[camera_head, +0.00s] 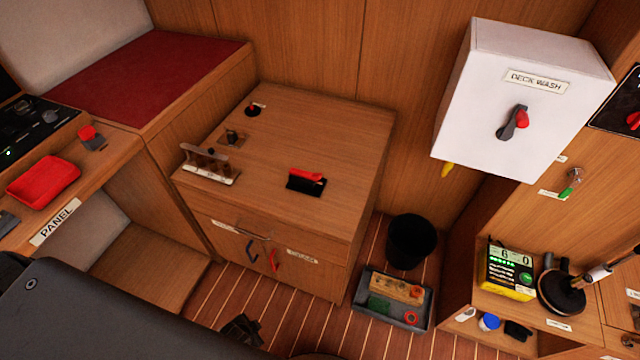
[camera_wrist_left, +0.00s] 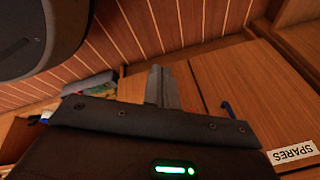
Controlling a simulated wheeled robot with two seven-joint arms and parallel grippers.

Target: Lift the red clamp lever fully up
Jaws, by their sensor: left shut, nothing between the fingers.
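The red clamp lever (camera_head: 308,175) lies almost flat along its black base (camera_head: 304,187) on top of the wooden cabinet, near the front edge. My left gripper (camera_head: 240,329) is low in front of the cabinet, well below and apart from the lever. In the left wrist view its grey fingers (camera_wrist_left: 162,86) are together with nothing between them, in front of the cabinet front. The lever is not seen in that view. My right gripper is not in view.
The cabinet front has blue (camera_head: 251,251) and red (camera_head: 273,260) handles. A grey tray (camera_head: 358,297) and black bin (camera_head: 411,241) are on the floor at right. The white DECK WASH box (camera_head: 478,110) juts from the wall.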

